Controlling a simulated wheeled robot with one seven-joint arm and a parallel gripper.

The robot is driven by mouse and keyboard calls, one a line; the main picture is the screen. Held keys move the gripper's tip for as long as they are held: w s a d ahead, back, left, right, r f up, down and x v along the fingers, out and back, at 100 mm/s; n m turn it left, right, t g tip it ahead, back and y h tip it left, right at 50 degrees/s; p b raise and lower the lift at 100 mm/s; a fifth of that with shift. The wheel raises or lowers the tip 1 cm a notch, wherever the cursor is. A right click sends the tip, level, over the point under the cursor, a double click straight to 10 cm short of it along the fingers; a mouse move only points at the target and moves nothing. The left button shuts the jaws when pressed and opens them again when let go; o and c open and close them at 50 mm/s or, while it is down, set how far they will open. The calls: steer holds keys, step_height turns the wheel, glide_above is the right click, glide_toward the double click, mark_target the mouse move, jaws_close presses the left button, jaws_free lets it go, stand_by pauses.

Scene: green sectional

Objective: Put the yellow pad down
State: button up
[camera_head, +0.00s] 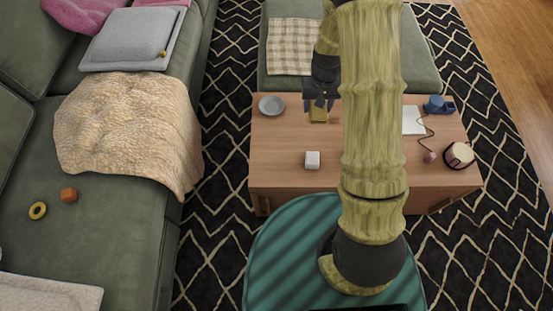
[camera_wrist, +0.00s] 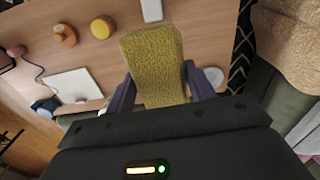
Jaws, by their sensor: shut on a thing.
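My gripper (camera_head: 319,103) is shut on the yellow pad (camera_wrist: 153,60), with one purple finger on each side of it in the wrist view. The pad is a rough-textured yellow block that juts out past the fingertips. In the head view the pad (camera_head: 318,116) shows just below the fingers, over the far middle part of the wooden table (camera_head: 283,175). I cannot tell whether its underside touches the table.
A grey bowl (camera_head: 271,106) is left of the pad and a white block (camera_head: 312,160) is nearer. A white sheet (camera_head: 413,121), blue object (camera_head: 434,104), corded item (camera_head: 430,157) and round container (camera_head: 459,155) stand right. Bare tabletop lies between bowl and block. My arm hides the middle.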

steer(key=s+a+f+b, duration=0.4)
steer(key=a+f+b, duration=0.8)
steer(key=f, duration=0.3)
steer(key=shift+a+b, duration=0.4)
steer(key=b, duration=0.2)
glide_above(276, 160)
steer(key=shift+d+f, duration=0.1)
steer(key=shift+f, duration=3)
steer(key=shift+w+f+b, duration=0.1)
steer(key=shift+f+b, duration=0.85)
steer(key=shift+f, duration=0.95)
steer(key=shift+f, duration=0.2)
